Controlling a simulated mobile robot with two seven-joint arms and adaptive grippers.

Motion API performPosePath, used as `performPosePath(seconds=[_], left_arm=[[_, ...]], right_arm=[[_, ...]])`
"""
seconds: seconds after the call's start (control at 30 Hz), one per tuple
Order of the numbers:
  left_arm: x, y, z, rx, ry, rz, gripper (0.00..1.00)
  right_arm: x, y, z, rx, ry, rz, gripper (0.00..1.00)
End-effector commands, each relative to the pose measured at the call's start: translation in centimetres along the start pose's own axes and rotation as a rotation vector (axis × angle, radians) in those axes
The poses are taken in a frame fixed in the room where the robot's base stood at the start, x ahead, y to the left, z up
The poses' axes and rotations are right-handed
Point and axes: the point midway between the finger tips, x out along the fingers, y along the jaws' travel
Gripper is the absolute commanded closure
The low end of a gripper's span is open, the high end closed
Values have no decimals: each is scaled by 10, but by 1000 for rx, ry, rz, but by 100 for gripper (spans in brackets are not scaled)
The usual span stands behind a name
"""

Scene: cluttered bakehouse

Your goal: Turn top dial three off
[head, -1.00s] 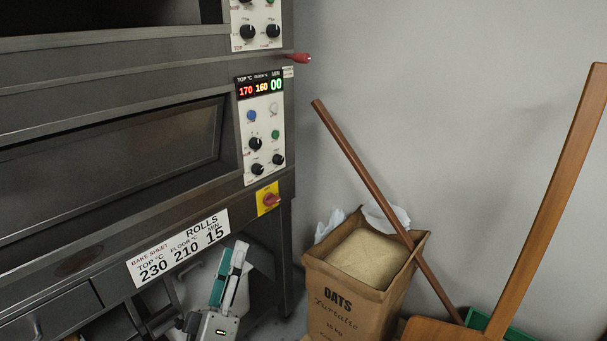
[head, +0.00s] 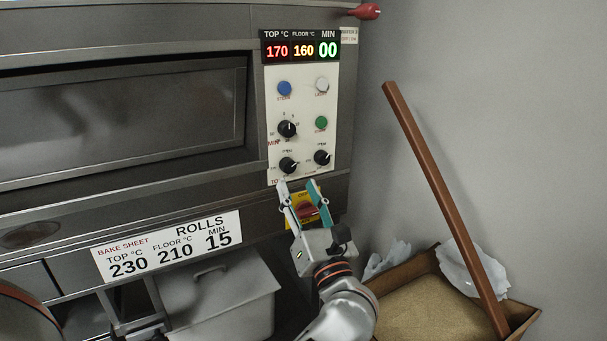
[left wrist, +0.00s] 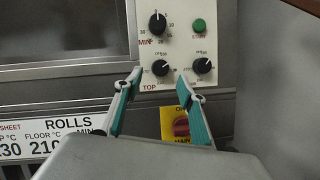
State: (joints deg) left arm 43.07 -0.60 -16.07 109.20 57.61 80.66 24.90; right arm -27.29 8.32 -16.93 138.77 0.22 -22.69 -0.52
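The oven's control panel (head: 304,115) has a black top dial (head: 288,165) at its lower left, with a "TOP" label partly hidden below it. Its white pointer line slants to the upper right in the head view. The top dial also shows in the left wrist view (left wrist: 161,68), between the fingertips. My left gripper (head: 297,184) is open and empty. Its teal-padded fingers point up at the panel, with the tips just below the top dial in the head view. I cannot tell whether they touch the panel. My right gripper is not in view.
The floor dial (head: 322,157) is close to the right, and the MIN dial (head: 287,129) is above. A red switch on a yellow plate (head: 306,207) lies behind the fingers. The display (head: 302,50) reads 170, 160, 00.

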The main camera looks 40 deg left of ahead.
Motion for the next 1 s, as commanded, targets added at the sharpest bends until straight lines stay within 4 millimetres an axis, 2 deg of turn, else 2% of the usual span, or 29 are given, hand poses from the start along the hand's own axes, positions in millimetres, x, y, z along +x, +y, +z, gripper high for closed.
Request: performPosePath(seconds=[0.1,0.33,0.5,0.73,0.77,0.8,0.9,1.0], left_arm=[[20,1,1,1,-4,3,60],[49,0,0,3,-3,1,60],[58,0,0,3,-2,0,60],[58,0,0,3,-3,0,60],[58,0,0,3,-3,0,65],[58,0,0,4,-3,0,76],[58,0,0,3,-3,0,99],[58,0,0,3,-3,0,98]], right_arm=[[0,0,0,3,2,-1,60],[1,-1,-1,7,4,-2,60],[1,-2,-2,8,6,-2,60],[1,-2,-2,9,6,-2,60],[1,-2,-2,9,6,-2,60],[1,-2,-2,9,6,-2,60],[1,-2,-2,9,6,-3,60],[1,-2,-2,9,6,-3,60]])
